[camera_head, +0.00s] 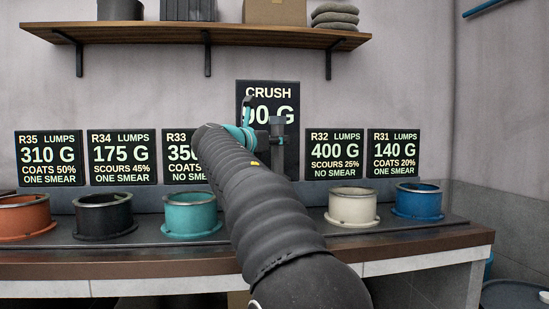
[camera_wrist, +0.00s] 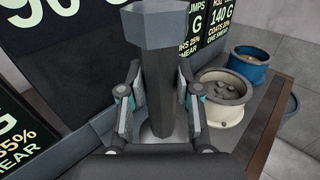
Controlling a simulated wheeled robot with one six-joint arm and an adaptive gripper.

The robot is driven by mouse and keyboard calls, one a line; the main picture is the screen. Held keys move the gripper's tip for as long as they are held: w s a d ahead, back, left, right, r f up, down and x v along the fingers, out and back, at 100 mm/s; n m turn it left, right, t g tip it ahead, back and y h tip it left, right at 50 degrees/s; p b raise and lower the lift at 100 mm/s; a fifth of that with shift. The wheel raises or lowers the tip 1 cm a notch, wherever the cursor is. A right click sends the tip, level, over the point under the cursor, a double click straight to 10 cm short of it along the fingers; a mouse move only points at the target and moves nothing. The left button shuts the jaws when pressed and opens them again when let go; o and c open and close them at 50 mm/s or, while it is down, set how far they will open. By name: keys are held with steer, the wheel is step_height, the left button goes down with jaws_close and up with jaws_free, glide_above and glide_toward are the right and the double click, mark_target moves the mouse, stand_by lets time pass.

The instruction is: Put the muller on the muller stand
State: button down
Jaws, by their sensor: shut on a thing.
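The muller is a dark grey shaft with a wide faceted head. It stands upright between the fingers of my gripper (camera_wrist: 155,100) in the wrist view, where its head (camera_wrist: 152,25) is at the top. In the head view the muller (camera_head: 277,128) shows just beyond my gripper (camera_head: 262,135), in front of the CRUSH sign. My gripper is shut on the muller's shaft. A pale round rim shows partly below the muller in the wrist view; I cannot tell whether it is the muller stand. My arm hides the bench middle in the head view.
Orange (camera_head: 25,217), black (camera_head: 104,216), teal (camera_head: 191,216), cream (camera_head: 352,207) and blue (camera_head: 418,202) pots stand along the bench (camera_head: 120,262). Lump signs stand behind them, with the CRUSH sign (camera_head: 268,92) higher in the middle. A wooden shelf (camera_head: 180,33) hangs above.

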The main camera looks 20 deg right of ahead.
mark_target(273, 156)
steer(key=shift+w+a, duration=0.1)
steer(key=shift+w, duration=0.05)
steer(key=shift+f+b, duration=0.5)
steer(key=shift+f, duration=1.65)
steer(key=c, duration=0.8)
jaws_free()
steer(key=shift+f, duration=0.1)
steer(key=shift+a, duration=0.1)
steer(key=v, duration=1.1)
steer(key=shift+s+a+b, duration=0.2)
steer(key=shift+a+b, duration=0.15)
steer(key=shift+b, duration=0.1)
